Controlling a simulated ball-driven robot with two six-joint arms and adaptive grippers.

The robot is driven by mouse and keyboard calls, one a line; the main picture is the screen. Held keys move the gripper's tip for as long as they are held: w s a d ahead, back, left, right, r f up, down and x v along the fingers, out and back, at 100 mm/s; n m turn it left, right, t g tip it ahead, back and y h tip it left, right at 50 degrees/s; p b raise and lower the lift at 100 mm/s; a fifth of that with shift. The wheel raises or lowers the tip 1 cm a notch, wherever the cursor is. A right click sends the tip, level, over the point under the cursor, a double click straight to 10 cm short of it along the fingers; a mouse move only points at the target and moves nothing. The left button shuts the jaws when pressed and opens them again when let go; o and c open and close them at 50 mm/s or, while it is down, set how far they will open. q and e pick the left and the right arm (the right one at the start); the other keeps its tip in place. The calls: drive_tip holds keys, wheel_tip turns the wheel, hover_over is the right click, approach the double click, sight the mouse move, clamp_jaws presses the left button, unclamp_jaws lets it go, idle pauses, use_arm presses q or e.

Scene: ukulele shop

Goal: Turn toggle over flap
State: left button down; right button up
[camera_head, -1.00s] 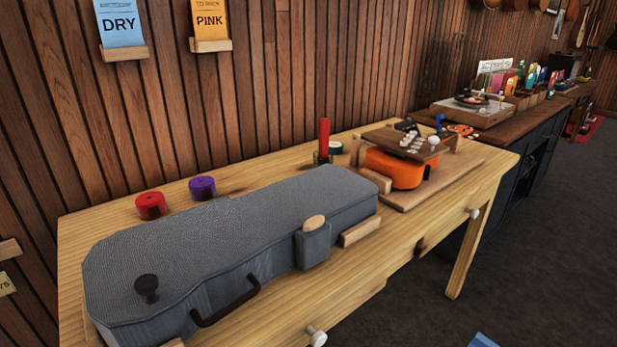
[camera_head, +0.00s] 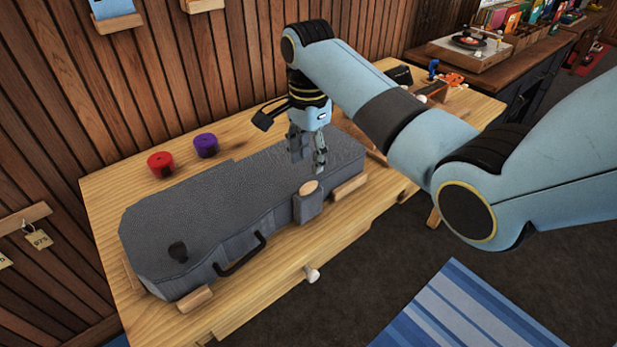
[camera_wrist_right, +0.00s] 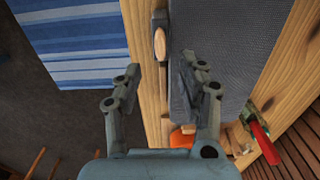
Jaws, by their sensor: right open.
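A grey ukulele case (camera_head: 225,195) lies shut on a wooden table. A grey flap (camera_head: 308,207) hangs over its front edge, and a light wooden oval toggle (camera_head: 309,187) sits at the flap's top. My right gripper (camera_head: 308,168) points down above the case, just behind the toggle, open and empty. In the right wrist view the open fingers (camera_wrist_right: 153,85) frame the case edge, and the toggle (camera_wrist_right: 160,45) shows beyond the fingertips, apart from them. The gap between fingers and case is hard to judge. My left gripper is not in view.
Wooden blocks (camera_head: 348,188) stand against the case. Red (camera_head: 161,164) and purple (camera_head: 206,145) rolls lie behind it. My right arm covers the table's right part. A striped rug (camera_head: 475,310) lies on the floor.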

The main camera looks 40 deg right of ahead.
sight(309, 185)
wheel_tip(309, 185, down, 7)
drive_tip(key=shift+f, duration=0.1)
idle(0.3)
clamp_jaws()
